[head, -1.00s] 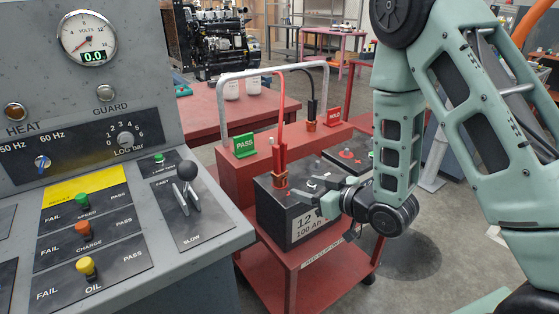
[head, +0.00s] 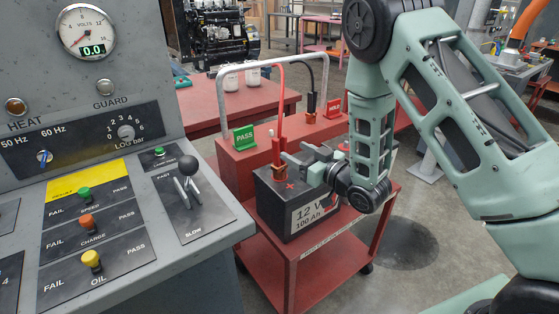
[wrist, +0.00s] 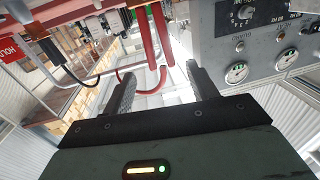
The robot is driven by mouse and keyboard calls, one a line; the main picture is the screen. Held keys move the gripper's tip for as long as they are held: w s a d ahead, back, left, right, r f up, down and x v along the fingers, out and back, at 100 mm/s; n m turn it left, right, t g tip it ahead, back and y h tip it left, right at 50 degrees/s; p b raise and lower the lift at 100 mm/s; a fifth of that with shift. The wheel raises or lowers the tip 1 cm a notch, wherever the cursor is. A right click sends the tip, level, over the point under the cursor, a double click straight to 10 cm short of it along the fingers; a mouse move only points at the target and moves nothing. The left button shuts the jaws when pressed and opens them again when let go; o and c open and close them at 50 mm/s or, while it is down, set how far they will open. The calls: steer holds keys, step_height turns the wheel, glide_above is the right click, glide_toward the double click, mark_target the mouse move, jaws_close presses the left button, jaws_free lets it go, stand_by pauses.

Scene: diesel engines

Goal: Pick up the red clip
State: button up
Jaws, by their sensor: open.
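The red clip (head: 279,151) hangs upright at the end of a red cable, at the back left of the black 12 V battery (head: 268,205) in the head view. My gripper (head: 287,166) is open, with its fingers pointing left over the battery top. The fingertips are right beside the clip's lower part; I cannot tell whether they touch it. In the wrist view my gripper (wrist: 162,88) shows two spread fingers, with curved red parts beyond and between them. I cannot tell there which part is clip and which is cable.
The battery stands on a red cart (head: 270,264) with a grey tube frame (head: 222,105). A black clip (head: 311,103), a green PASS tag (head: 244,141) and a red tag (head: 333,107) are behind. A grey control console (head: 120,240) stands close on the left.

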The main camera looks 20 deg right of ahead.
mark_target(283, 144)
steer(key=p+x, duration=0.2)
steer(key=x, duration=0.5)
steer(key=shift+w+a+r, duration=0.1)
steer(key=shift+w+a, duration=0.05)
steer(key=shift+a, duration=0.05)
jaws_close()
